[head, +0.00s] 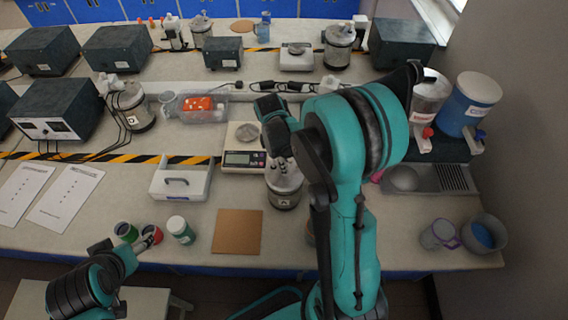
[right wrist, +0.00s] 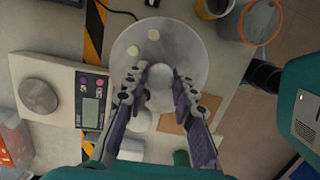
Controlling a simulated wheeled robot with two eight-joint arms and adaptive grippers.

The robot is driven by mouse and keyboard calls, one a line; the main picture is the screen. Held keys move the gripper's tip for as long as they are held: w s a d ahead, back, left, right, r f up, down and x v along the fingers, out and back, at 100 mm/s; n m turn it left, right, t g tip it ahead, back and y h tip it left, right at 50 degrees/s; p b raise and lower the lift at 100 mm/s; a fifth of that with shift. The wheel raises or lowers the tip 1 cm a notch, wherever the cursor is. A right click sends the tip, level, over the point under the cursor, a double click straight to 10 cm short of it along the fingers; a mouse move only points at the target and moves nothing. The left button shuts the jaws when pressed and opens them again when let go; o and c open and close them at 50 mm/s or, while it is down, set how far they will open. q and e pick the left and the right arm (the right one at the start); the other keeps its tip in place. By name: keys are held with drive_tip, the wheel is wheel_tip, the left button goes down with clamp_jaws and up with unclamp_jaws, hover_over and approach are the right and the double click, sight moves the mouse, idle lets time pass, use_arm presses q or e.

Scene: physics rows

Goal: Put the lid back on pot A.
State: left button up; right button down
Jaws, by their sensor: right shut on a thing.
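A pot (head: 285,199) with a clear wall and a dark base stands near the front middle of the bench, right of the cork mat; I cannot read its label. My right gripper (head: 281,160) is above it in the head view. In the right wrist view my right gripper (right wrist: 159,94) is shut on the pale knob of the round translucent lid (right wrist: 190,52). The lid hides what is under it, so I cannot tell whether it touches the pot's rim. My left gripper (head: 150,240) is low at the front left, beside a small red-topped can; its jaws are unclear.
A cork mat (head: 237,231) lies left of the pot. A scale (head: 244,160) stands behind it, and a white caddy (head: 181,181) is at left. A grey bowl (head: 485,233) and purple-handled jug (head: 440,235) stand at right.

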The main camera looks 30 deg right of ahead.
drive_tip(key=shift+f+b, duration=0.35)
drive_tip(key=shift+b, duration=0.05)
idle(0.6)
drive_tip(key=c, duration=1.2)
unclamp_jaws()
drive_tip(key=shift+o, duration=0.2)
drive_tip(key=shift+r, duration=0.1)
drive_tip(key=shift+r+p, duration=2.85)
drive_tip(key=shift+r, duration=1.15)
